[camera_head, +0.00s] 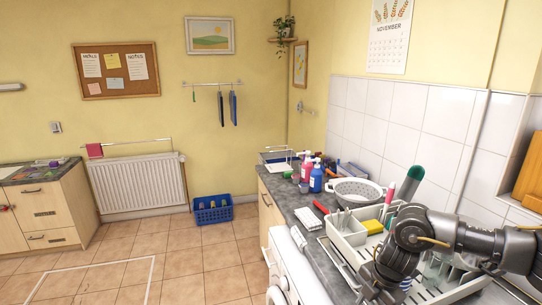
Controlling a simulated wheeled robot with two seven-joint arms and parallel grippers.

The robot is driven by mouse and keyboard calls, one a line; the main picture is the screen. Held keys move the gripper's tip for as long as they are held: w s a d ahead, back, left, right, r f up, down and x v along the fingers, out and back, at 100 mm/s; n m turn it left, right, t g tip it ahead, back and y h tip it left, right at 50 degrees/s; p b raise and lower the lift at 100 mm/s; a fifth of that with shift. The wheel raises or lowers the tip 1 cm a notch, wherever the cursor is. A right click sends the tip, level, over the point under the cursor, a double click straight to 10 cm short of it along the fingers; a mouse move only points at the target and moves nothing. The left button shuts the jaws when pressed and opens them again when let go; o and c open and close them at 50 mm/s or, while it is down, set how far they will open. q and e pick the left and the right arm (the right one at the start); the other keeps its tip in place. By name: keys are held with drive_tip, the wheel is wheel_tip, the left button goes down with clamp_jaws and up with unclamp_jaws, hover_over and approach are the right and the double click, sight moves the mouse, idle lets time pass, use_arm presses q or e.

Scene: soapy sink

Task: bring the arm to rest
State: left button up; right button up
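My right arm comes in from the right edge, over the right part of the counter and the dish rack (333,257). It bends down at a dark joint, and its end with the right gripper (372,290) points down near the bottom of the view. The fingers are small and partly hidden there, so I cannot tell whether they are open or shut or hold anything. My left gripper is not in view.
The grey counter (291,196) runs along the tiled wall. A blue crate (212,210) sits on the tiled floor. The floor at left is clear.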

drive_tip(key=s+a+f+n+t+y, duration=0.1)
drive_tip(key=s+a+f+y, duration=0.15)
drive_tip(key=a, duration=0.55)
drive_tip(key=s+a+f+y, duration=0.2)
drive_tip(key=a+f, duration=0.1)
drive_tip(key=a, duration=0.6)
drive_tip(key=s+a+r+m+t+y, duration=0.35)
drive_tip(key=s+a+m, duration=0.2)
drive_tip(key=a, duration=0.45)
drive_tip(key=s+d+f+m+g+h, duration=0.1)
drive_tip(key=s+d+f+m+h, duration=0.45)
drive_tip(key=s+d+m, duration=0.5)
drive_tip(key=s+d+f+m+g+h, duration=0.1)
drive_tip(key=s+d+f+m+h, duration=0.45)
drive_tip(key=s+d, duration=0.8)
wheel_tip(320, 180, down, 29)
drive_tip(key=w+d+g+y+b, duration=0.1)
drive_tip(key=w+d+g+b, duration=0.1)
drive_tip(key=b, duration=0.2)
use_arm(q)
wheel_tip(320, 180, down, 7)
drive_tip(key=b, duration=0.2)
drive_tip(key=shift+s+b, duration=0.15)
drive_tip(key=shift+b, duration=0.2)
use_arm(e)
drive_tip(key=s+d+f, duration=0.3)
drive_tip(key=s+f, duration=1.3)
drive_tip(key=f, duration=0.3)
drive_tip(key=shift+s+f+g, duration=0.3)
drive_tip(key=shift+g, duration=0.05)
